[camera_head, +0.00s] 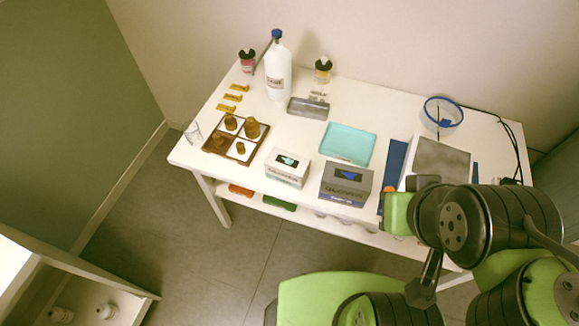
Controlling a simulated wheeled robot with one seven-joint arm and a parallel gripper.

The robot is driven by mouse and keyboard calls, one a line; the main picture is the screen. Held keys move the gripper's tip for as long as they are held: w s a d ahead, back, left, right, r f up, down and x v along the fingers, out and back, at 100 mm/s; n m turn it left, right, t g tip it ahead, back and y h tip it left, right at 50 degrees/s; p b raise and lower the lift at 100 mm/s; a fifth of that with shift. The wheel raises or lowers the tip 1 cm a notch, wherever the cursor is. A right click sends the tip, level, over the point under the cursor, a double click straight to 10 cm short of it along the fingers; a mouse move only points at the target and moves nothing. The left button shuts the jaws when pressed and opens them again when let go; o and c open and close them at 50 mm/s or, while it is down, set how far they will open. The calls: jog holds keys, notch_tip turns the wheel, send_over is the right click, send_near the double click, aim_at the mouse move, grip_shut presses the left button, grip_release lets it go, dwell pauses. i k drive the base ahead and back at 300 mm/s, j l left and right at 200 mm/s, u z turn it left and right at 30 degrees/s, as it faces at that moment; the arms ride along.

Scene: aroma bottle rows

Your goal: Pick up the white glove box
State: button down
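The white glove box (288,167) stands on the white table near its front edge, left of a grey glove box (345,183). It has a dark opening with a teal patch on top and a grey band with lettering on its front. The two boxes are close together with a narrow gap between them. My arm, black and green, fills the lower right, well to the right of the white box. I cannot make out my gripper's fingers among the arm parts. Nothing touches the white box.
Behind the white box are a teal tray (348,144) and a grey tray (308,107). A wooden tray (216,151) with brown bottles lies to its left. A tall white bottle (277,74) stands at the back. A lower shelf holds orange and green items.

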aim_at(287, 168)
jog(key=i+j+u, duration=0.3)
jog(key=j+u, duration=0.2)
jog(key=i+j+u, duration=0.95)
jog(key=k+l, duration=0.05)
jog(key=k, duration=0.05)
